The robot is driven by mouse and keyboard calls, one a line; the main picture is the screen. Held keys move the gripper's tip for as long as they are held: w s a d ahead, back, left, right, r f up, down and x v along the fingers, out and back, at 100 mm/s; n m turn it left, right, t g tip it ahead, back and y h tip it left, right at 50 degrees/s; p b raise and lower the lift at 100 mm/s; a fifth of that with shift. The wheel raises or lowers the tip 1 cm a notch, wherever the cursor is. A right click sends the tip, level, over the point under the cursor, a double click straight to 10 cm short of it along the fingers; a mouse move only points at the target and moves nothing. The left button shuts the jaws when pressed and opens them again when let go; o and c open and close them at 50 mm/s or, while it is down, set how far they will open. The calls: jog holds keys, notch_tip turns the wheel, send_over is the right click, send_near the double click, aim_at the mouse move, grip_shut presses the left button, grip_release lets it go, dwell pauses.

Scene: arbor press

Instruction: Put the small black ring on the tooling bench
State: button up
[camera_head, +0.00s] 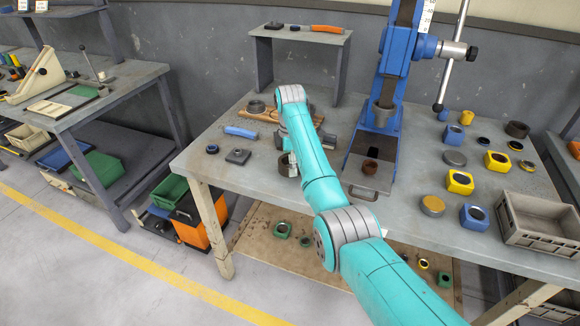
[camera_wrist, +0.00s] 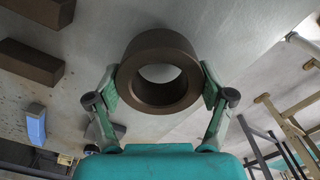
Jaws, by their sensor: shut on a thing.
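My gripper (camera_wrist: 159,85) is shut on a thick dark brown-black ring (camera_wrist: 155,42), with one fingertip on each side of its outer wall and its hole showing in the wrist view. In the head view the held ring (camera_head: 285,166) is partly hidden by my arm, over the left part of the press bench (camera_head: 240,182). Whether it touches the bench is unclear. Two small flat black rings (camera_head: 483,141) (camera_head: 515,145) lie at the right of this bench. Another bench (camera_head: 135,75) stands at the left; I cannot tell which is the tooling bench.
Blue and yellow blocks and a grey crate (camera_head: 540,238) fill the right. A blue-handled tool (camera_head: 241,132) and black block (camera_head: 238,156) lie left.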

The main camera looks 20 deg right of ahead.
jog(key=shift+f, duration=0.7)
jog(key=shift+f, duration=0.15)
jog(key=o, duration=1.5)
jog(key=shift+o, duration=0.2)
